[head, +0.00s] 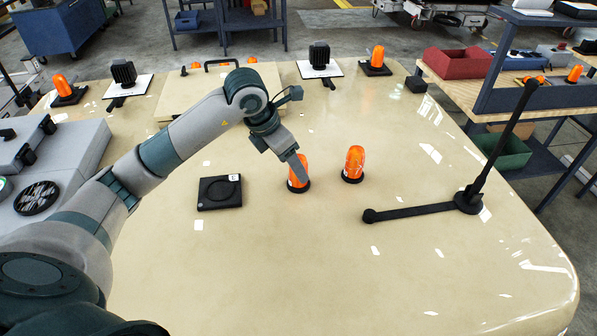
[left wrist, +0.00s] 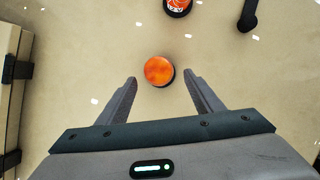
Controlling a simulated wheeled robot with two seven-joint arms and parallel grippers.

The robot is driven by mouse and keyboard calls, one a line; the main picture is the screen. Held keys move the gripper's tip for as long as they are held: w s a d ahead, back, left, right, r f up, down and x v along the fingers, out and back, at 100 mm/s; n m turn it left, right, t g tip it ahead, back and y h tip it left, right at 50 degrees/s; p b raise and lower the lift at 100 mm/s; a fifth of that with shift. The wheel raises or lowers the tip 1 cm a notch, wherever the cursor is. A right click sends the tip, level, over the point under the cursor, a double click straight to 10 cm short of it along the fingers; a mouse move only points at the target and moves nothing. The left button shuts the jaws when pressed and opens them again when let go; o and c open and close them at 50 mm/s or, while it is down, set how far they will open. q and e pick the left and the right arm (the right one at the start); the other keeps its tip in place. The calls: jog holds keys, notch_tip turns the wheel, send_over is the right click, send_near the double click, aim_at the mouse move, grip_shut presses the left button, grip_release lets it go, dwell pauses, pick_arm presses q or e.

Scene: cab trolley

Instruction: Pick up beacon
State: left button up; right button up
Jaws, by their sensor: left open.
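An orange beacon (head: 298,177) with a black base stands on the cream cab roof (head: 300,270), partly hidden behind my left gripper (head: 299,168) in the head view. In the left wrist view this beacon (left wrist: 159,71) is seen from above, between and slightly beyond the fingertips of my open left gripper (left wrist: 161,80). The fingers are on either side of it, and no contact is visible. A second orange beacon (head: 354,163) stands upright to its right. It also shows at the top of the left wrist view (left wrist: 177,5). My right gripper is not in view.
A flat black square mount (head: 220,192) lies left of the beacons. A black mirror arm (head: 418,211) with an upright rod (head: 500,140) stands to the right. More beacons (head: 376,61) and black lamps (head: 319,57) line the far edge. The roof's front area is clear.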

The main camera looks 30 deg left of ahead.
pick_arm(q)
jog(key=shift+w+d+f+p, duration=0.3)
jog(key=shift+w+f+p, duration=0.1)
jog(key=shift+f+p, duration=0.4)
jog(key=p+x, duration=0.1)
jog(key=x, duration=0.1)
jog(key=shift+w+d+f, duration=0.1)
jog(key=shift+w+f, duration=0.15)
jog(key=shift+f, duration=0.05)
jog(key=shift+w+f, duration=0.1)
jog(key=shift+f, duration=0.15)
jog(key=c, duration=1.2)
jog(key=shift+c, duration=0.2)
jog(key=shift+r, duration=0.1)
